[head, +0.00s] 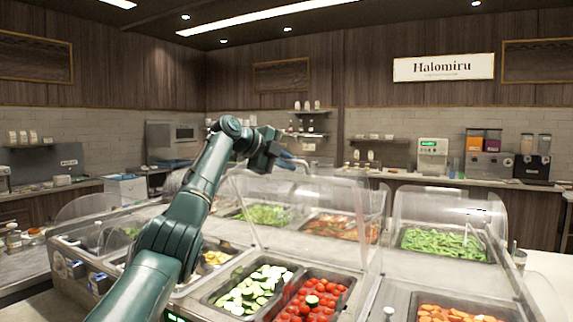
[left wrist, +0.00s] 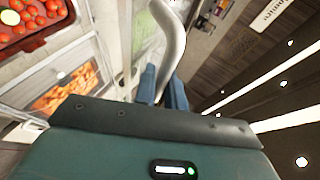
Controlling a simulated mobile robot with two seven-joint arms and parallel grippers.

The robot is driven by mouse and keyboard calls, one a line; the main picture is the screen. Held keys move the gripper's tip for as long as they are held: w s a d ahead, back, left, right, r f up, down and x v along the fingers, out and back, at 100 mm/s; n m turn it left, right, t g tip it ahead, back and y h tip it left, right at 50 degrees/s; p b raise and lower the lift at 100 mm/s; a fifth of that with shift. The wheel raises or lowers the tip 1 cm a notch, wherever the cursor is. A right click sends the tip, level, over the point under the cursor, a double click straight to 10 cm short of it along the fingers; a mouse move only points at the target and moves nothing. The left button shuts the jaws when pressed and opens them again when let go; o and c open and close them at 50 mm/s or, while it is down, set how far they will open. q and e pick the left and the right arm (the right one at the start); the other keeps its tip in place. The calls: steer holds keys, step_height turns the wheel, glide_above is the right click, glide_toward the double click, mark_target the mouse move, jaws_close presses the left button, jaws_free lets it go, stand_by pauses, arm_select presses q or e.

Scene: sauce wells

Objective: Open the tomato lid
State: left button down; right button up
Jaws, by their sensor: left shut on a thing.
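The tomato well (head: 318,292) holds red tomatoes and a few cucumber slices, and its top shows uncovered in the head view. It also shows at the upper left of the left wrist view (left wrist: 28,22). A clear lid (head: 320,185) stands raised and tilted behind the well. My left gripper (head: 293,162) is at the lid's top edge. In the left wrist view its blue fingers (left wrist: 163,88) are shut on a pale curved handle (left wrist: 172,40). The exact grip contact is partly hidden by the gripper body. My right gripper is not in view.
A cucumber well (head: 254,288) lies left of the tomatoes, and a carrot well (head: 452,312) lies to the right. My left arm crosses above the counter's left part.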

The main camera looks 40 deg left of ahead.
arm_select(q)
steer(key=shift+f, duration=0.1)
steer(key=c, duration=1.8)
jaws_free()
steer(key=shift+o, duration=0.2)
steer(key=shift+s+a, duration=0.1)
steer(key=shift+s, duration=0.1)
steer(key=b+v, duration=0.3)
steer(key=v, duration=0.9)
steer(key=shift+s+r, duration=0.3)
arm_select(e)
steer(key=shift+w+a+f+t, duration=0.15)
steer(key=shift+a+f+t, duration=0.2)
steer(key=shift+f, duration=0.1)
arm_select(q)
steer(key=shift+f, duration=0.1)
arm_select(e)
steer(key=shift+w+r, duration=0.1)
